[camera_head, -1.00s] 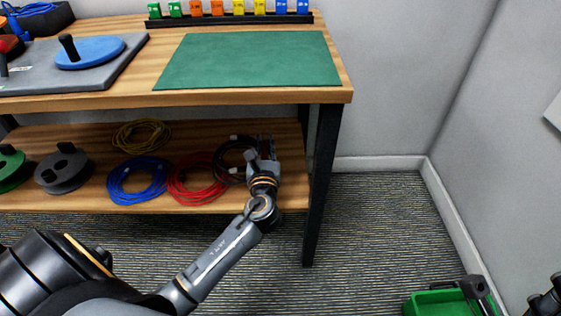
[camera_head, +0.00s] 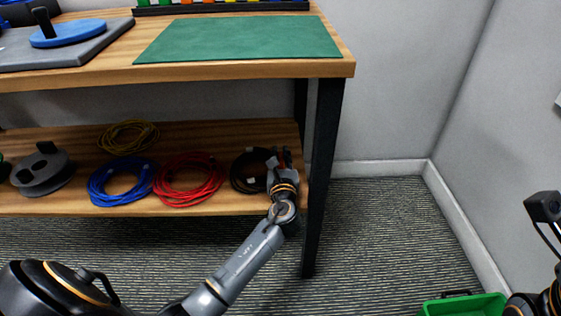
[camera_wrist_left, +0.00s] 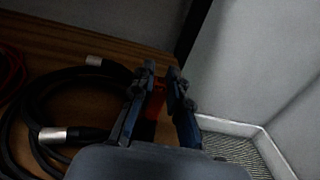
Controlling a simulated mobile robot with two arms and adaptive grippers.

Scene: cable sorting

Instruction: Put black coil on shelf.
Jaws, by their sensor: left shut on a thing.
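The black coil (camera_head: 239,172) lies at the right end of the wooden lower shelf (camera_head: 60,203). It also shows in the left wrist view (camera_wrist_left: 26,108), with silver cable connectors. My left gripper (camera_head: 280,160) is at the coil's right side, shut on it low over the shelf. In the left wrist view the fingers (camera_wrist_left: 162,84) stand close together, with something red between them. The fingers hide the held part of the coil. A dark part of my right arm shows at the right edge; its fingers cannot be made out.
A red coil (camera_head: 190,192), a blue coil (camera_head: 105,192), a yellow coil (camera_head: 128,150) and a grey reel (camera_head: 42,172) lie left of the black coil. A black table leg (camera_head: 322,180) stands close right of my left gripper. A green crate (camera_head: 465,305) is on the floor.

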